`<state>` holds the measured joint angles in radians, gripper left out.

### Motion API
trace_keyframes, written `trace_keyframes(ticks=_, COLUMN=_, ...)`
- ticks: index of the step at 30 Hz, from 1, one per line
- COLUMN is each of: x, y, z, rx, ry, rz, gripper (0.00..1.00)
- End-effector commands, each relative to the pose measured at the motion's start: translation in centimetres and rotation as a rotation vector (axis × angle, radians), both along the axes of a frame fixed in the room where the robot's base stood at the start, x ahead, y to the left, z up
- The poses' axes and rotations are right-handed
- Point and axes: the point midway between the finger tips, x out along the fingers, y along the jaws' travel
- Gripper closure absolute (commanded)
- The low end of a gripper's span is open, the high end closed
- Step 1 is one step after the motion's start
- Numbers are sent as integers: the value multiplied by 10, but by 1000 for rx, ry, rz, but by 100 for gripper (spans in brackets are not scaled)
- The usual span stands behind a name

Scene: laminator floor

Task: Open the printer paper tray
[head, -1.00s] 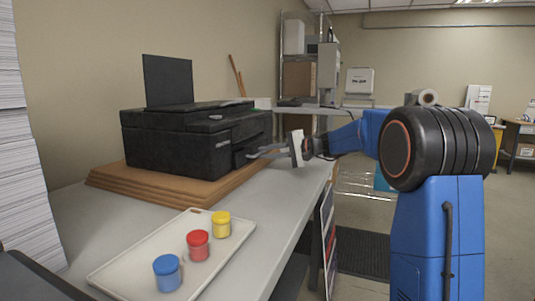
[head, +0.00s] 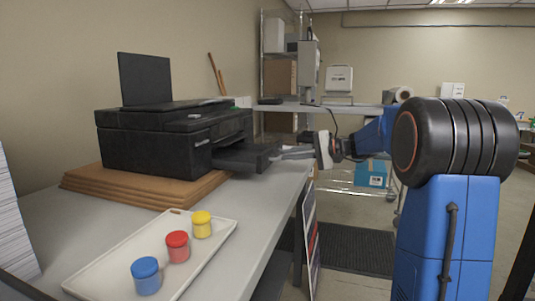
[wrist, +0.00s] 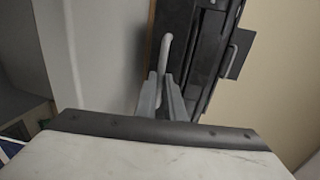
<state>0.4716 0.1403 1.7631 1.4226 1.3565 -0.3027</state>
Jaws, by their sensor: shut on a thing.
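The black printer (head: 150,148) stands on a stepped wooden board with its back panel upright. Its black paper tray (head: 240,159) sticks out of the front at the right, drawn out of the body. My gripper (head: 276,154) is at the tray's outer end, shut on the tray handle. In the wrist view my gripper fingers (wrist: 168,98) close around a light grey bar, the tray handle (wrist: 166,48), beside the dark printer (wrist: 212,48). How far the tray extends inside the printer is hidden.
A cream tray (head: 110,262) holds a blue jar (head: 146,278), a red jar (head: 177,248) and a yellow jar (head: 202,226) on the grey table (head: 265,205). A paper stack (head: 15,225) stands at left.

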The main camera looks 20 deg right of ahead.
Motion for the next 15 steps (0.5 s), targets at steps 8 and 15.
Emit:
trace_keyframes(ticks=8, x=-40, y=-56, z=-1, rx=0, ry=1, rz=-1, gripper=100)
trace_keyframes(ticks=15, x=-57, y=-79, z=-1, rx=0, ry=2, rz=0, gripper=100)
